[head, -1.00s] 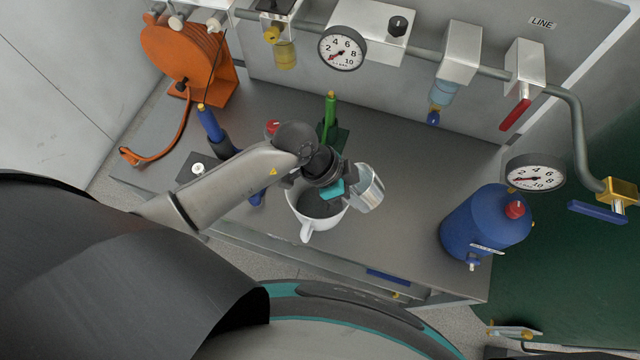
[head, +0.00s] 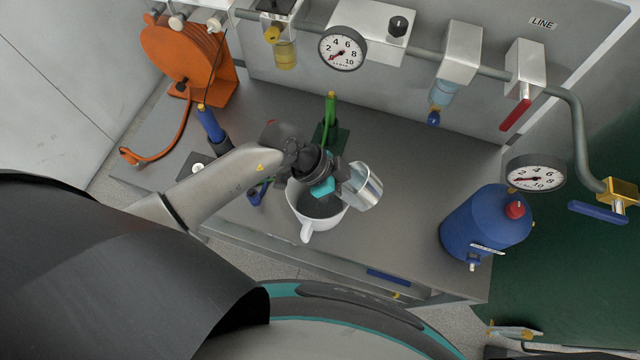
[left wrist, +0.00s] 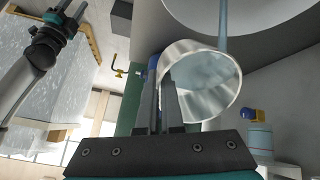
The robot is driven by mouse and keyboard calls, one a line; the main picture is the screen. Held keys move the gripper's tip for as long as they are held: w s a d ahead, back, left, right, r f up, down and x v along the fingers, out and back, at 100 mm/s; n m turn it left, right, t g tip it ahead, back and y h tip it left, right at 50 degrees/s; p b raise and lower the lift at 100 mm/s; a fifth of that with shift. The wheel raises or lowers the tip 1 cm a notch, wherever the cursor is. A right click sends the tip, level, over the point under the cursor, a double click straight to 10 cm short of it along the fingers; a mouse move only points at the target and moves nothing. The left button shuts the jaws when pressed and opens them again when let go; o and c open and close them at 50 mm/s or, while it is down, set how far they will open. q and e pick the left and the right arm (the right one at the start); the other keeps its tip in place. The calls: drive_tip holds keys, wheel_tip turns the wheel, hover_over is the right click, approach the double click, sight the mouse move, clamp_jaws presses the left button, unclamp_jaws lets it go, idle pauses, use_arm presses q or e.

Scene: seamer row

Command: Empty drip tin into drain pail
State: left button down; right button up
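The drip tin (head: 368,190) is a shiny metal cup, tilted just right of and above the white drain pail's rim. My left gripper (head: 340,186) is shut on the tin's wall; its two dark fingers (left wrist: 164,105) show against the tin (left wrist: 228,98) in the left wrist view. That view shows pale bluish liquid inside the tin and a thin bluish stream between its mouth and the pail (left wrist: 275,18). The white pail (head: 308,232) stands on the grey bench with its handle towards me. My right gripper (left wrist: 68,22) shows small in the left wrist view; its finger opening is unclear.
The grey bench (head: 410,225) is clear between the pail and a blue tank (head: 482,225) on the right. A green upright tool (head: 330,115) stands behind the pail. An orange hose reel (head: 185,55) is at back left. Gauges and valves line the back panel.

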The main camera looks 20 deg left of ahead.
use_arm(q)
drive_tip(key=shift+w+a, duration=0.1)
drive_tip(key=shift+a, duration=0.1)
drive_tip(key=shift+r, duration=0.1)
drive_tip(key=shift+a+h, duration=0.1)
drive_tip(key=shift+h, duration=0.2)
drive_tip(key=shift+r, duration=0.1)
drive_tip(key=shift+a+h, duration=0.1)
drive_tip(key=shift+h, duration=0.2)
drive_tip(key=shift+r, duration=0.1)
drive_tip(key=shift+r, duration=0.1)
drive_tip(key=shift+h, duration=0.4)
drive_tip(key=shift+a+r+h, duration=0.15)
drive_tip(key=shift+r+h, duration=0.05)
drive_tip(key=shift+h, duration=0.1)
idle(0.5)
